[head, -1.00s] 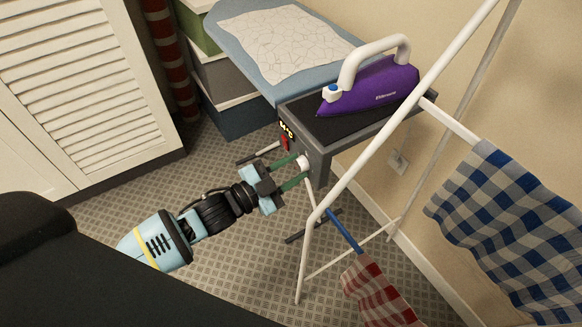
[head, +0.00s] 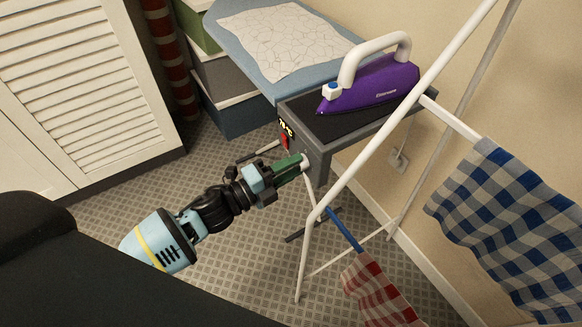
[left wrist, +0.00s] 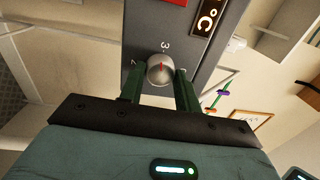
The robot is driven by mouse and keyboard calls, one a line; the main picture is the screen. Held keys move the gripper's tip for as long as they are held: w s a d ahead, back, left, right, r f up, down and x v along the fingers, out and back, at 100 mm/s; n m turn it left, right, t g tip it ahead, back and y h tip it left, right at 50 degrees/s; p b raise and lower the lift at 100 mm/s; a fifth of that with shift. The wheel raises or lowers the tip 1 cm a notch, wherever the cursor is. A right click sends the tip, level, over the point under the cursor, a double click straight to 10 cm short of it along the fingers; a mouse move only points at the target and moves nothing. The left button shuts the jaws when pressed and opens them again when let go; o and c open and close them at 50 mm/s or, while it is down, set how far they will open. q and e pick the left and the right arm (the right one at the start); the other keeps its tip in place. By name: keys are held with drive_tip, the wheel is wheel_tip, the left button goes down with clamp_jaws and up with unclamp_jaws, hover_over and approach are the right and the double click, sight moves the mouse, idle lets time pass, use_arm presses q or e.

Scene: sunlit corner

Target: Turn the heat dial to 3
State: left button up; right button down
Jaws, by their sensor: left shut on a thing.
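The heat dial is a small silvery knob (left wrist: 161,70) with a red pointer line, on the end of a dark grey panel. In the left wrist view a "3" (left wrist: 166,46) is printed above it and a "2" (left wrist: 134,63) to its left. The red line points up, close to the 3. My left gripper (left wrist: 160,82) is shut on the dial, its green fingers on either side of it. In the head view, my left gripper (head: 299,164) meets the panel's end, and the fingers mostly hide the dial. My right gripper is out of view.
A purple iron (head: 372,85) stands on the grey unit (head: 325,143) above the dial. A lit display (head: 286,128) and red switch (head: 285,142) are beside the dial. White rack poles (head: 385,130) with checked cloths (head: 510,215) stand close on the right.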

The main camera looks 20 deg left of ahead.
use_arm(q)
drive_tip(key=shift+m, duration=1.2)
drive_tip(key=o, duration=1)
drive_tip(key=b+v, duration=0.1)
drive_tip(key=v, duration=0.7)
drive_tip(key=shift+w, duration=0.1)
